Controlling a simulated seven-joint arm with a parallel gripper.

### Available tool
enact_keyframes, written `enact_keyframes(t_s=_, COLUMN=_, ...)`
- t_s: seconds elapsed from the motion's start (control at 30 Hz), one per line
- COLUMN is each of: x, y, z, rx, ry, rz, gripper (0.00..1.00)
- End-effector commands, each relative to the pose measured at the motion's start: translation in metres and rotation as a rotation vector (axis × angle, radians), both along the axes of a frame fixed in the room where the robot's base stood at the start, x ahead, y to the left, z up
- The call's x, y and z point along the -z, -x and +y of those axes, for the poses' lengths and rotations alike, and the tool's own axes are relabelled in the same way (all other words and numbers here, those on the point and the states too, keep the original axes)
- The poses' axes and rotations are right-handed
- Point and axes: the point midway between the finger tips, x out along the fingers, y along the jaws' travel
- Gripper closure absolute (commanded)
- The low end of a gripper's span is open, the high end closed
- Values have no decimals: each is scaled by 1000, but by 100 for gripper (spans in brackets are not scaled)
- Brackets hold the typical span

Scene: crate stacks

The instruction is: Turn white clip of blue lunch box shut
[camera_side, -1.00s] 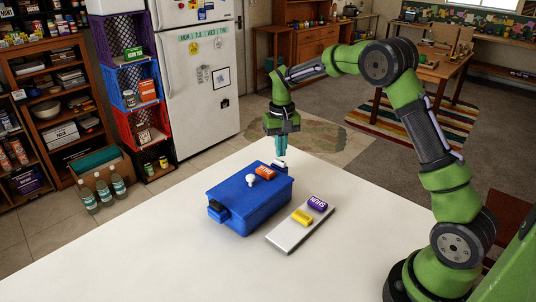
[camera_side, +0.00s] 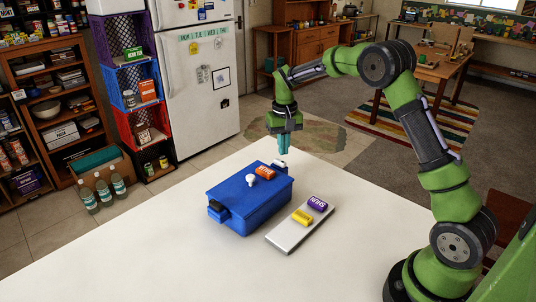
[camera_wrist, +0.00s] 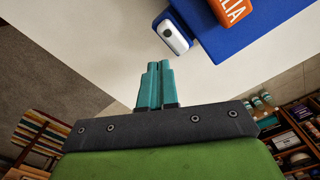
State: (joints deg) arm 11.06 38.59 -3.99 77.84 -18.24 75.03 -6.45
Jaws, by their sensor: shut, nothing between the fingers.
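The blue lunch box (camera_side: 250,207) sits on the white table with its lid on. Its white clip (camera_side: 281,163) is at the far right end of the box. In the wrist view the white clip (camera_wrist: 172,35) shows at the edge of the blue box (camera_wrist: 221,43), with a dark slot in its face. A black clip (camera_side: 217,211) is at the near left end. My gripper (camera_side: 283,146) is just beyond and above the white clip, apart from it. In the wrist view my gripper (camera_wrist: 158,66) has its teal fingers together and empty.
The table (camera_side: 375,205) is clear to the right.

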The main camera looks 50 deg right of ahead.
Motion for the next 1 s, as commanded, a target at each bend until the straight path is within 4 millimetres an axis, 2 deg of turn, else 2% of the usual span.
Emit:
enact_keyframes(t_s=0.4, x=8, y=0, z=0, rx=0, ry=0, rz=1, gripper=100)
enact_keyframes(t_s=1.0, x=8, y=0, z=6, rx=0, ry=0, rz=0, gripper=100)
